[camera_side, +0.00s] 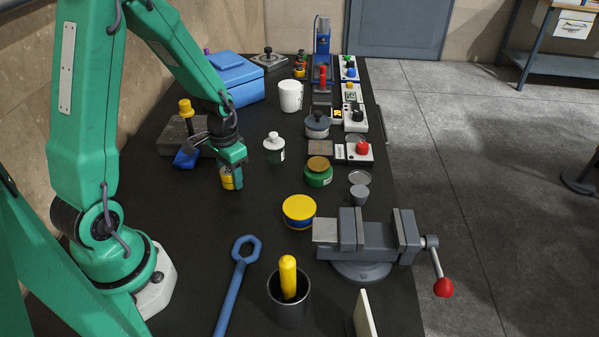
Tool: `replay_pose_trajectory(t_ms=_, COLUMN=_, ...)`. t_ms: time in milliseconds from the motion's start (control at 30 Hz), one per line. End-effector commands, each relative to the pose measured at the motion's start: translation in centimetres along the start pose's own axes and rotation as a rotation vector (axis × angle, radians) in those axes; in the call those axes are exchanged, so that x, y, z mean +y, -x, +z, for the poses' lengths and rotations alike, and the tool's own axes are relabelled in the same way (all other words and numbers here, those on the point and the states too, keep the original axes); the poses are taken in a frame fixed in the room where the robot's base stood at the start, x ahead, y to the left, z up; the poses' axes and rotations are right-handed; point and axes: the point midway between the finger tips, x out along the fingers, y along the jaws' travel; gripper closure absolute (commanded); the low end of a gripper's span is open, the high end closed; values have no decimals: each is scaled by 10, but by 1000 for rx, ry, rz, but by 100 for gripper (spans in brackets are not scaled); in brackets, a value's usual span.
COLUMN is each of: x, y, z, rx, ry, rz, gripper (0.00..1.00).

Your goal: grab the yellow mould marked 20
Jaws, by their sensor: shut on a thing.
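My gripper (232,180) points down over the black bench, left of the middle. It is shut on a small yellow mould (226,176), which shows at the left of the jaws with a dark band across it. The jaws hide part of the mould, and I cannot read a number on it. The mould is low over the bench; I cannot tell whether it touches the surface.
A white bottle (273,148) stands close to the right of my gripper. A blue piece (186,158) lies to its left. A green tin (318,175), a yellow-topped tin (299,210) and a grey vise (362,245) stand to the right.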

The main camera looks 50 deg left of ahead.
Motion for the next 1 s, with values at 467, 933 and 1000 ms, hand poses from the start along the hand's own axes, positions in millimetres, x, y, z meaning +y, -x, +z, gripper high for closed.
replay_pose_trajectory(t_ms=467, x=14, y=44, z=2, rx=4, ry=-5, rz=-1, gripper=83)
replay_pose_trajectory(t_ms=933, x=86, y=89, z=20, rx=3, ry=-5, rz=0, gripper=83)
replay_pose_trajectory(t_ms=1000, x=94, y=93, z=23, rx=3, ry=-4, rz=0, gripper=83)
